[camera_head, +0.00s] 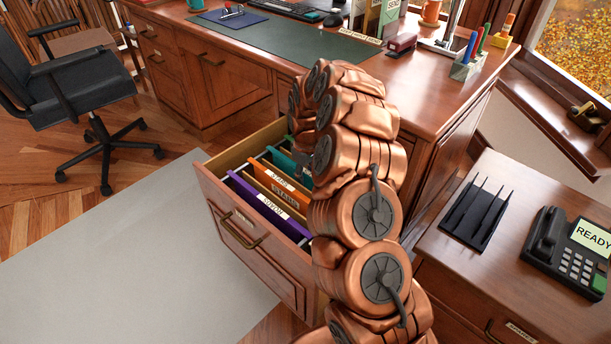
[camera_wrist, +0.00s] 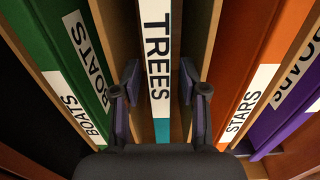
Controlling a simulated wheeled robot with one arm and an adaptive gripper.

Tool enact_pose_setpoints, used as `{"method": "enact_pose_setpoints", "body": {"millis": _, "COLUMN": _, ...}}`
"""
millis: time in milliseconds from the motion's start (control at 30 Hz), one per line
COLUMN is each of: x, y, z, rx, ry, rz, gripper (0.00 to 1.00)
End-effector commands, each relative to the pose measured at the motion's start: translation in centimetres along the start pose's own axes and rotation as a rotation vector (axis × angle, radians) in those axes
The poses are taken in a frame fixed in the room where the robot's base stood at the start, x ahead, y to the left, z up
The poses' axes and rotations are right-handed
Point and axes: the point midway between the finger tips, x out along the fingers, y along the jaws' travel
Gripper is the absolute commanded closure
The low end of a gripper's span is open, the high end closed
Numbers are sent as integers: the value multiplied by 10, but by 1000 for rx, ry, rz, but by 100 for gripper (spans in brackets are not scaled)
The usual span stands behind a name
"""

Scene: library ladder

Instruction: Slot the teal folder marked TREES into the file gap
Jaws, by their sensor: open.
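The teal folder (camera_head: 282,161) stands in the open desk drawer, partly hidden by my arm. In the wrist view its white TREES label faces me, with teal (camera_wrist: 161,131) at the lower end. The folder sits between two wooden dividers, with the green BOATS folder (camera_wrist: 45,40) to the left and the orange STARS folder (camera_wrist: 262,65) to the right. My gripper (camera_wrist: 160,85) is open, one finger on each side of the teal folder, with visible space between fingers and folder. In the head view my arm hides most of the gripper. No empty file gap is clearly visible.
The drawer (camera_head: 248,262) is pulled out over the floor. A purple folder (camera_head: 268,208) stands near its front. The desk (camera_head: 430,100) is behind my arm. A black slotted rack (camera_head: 477,215) and a phone (camera_head: 568,250) are on the side cabinet at right.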

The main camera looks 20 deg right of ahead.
Motion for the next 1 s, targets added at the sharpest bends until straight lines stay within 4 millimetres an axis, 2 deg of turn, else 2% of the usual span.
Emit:
{"method": "enact_pose_setpoints", "body": {"millis": 267, "x": -30, "y": 0, "z": 0, "rx": 0, "ry": 1, "rz": 1, "gripper": 57}}
{"method": "enact_pose_setpoints", "body": {"millis": 700, "x": -110, "y": 1, "z": -1, "rx": 1, "ry": 4, "rz": 2, "gripper": 57}}
{"method": "enact_pose_setpoints", "body": {"millis": 800, "x": -120, "y": 0, "z": 0, "rx": 1, "ry": 1, "rz": 0, "gripper": 57}}
{"method": "enact_pose_setpoints", "body": {"millis": 1000, "x": -127, "y": -3, "z": 1, "rx": -1, "ry": 1, "rz": -4, "gripper": 57}}
